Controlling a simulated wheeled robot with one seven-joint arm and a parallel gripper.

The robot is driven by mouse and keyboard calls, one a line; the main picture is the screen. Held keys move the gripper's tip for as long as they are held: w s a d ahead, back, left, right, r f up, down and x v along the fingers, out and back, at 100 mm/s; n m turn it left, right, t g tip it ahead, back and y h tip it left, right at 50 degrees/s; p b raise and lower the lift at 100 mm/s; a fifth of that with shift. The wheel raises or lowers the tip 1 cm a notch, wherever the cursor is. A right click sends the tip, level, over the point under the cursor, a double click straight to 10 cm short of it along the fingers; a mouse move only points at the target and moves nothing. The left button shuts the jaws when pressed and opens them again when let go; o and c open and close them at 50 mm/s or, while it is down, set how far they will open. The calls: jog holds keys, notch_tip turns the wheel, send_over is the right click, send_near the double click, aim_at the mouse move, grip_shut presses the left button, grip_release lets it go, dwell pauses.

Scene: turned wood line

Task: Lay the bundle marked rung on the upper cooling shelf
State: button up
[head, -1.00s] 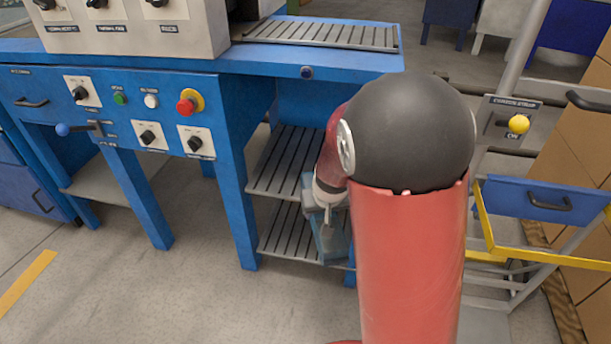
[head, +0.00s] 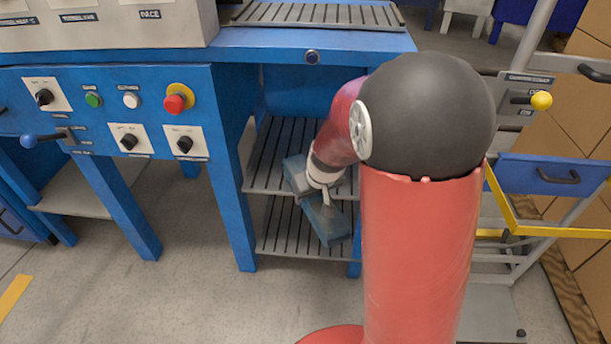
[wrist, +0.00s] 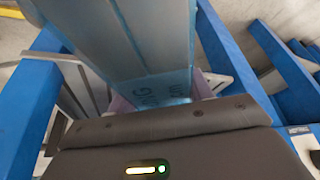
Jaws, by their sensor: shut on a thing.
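My gripper (head: 325,198) is at the front of the shelves under the blue machine, shut on a bundle (head: 330,226) in bluish clear wrap. The bundle shows on both sides of the gripper, its upper left part in front of the upper slatted shelf (head: 284,140) and its lower right part in front of the lower slatted shelf (head: 280,234). I cannot tell whether it touches either shelf. In the wrist view the bundle (wrist: 135,45) fills the space beyond the jaws; letters ending in "NG" show partly, upside or angled.
A blue leg (head: 232,215) stands left of the shelves. The panel carries a red button (head: 176,100) and several knobs. A slatted top (head: 318,14) lies above. At right are a yellow-knobbed lever (head: 540,100) and a blue drawer-like front (head: 545,172). Open floor lies at left.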

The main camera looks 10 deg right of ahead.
aim_at(303, 162)
jog(key=n+b, duration=0.1)
jog(key=a+n+y+b, duration=0.1)
jog(key=n+b, duration=0.1)
jog(key=f+n+b, duration=0.1)
jog(key=b, duration=0.1)
jog(key=shift+s+a+f+n+g+y, duration=0.1)
jog(key=shift+s+a+n+g+y, duration=0.05)
jog(key=shift+a+n+g+y, duration=0.2)
jog(key=shift+s+a+n+y+b, duration=0.15)
jog(key=shift+a+n+y+b, duration=0.2)
jog(key=shift+n+b, duration=0.7)
jog(key=w+d+n, duration=0.1)
jog(key=w, duration=0.4)
jog(key=w+d+r+n+g+b, duration=0.1)
jog(key=w+n, duration=0.1)
jog(key=w, duration=0.3)
jog(key=w+d+r+n+g+y+b, duration=0.1)
jog(key=w+n, duration=0.1)
jog(key=w, duration=0.3)
jog(key=shift+d+r, duration=0.1)
jog(key=shift+d, duration=0.1)
jog(key=shift+f+b, duration=0.6)
jog(key=shift+f, duration=1.15)
jog(key=shift+f, duration=0.1)
jog(key=o, duration=1.3)
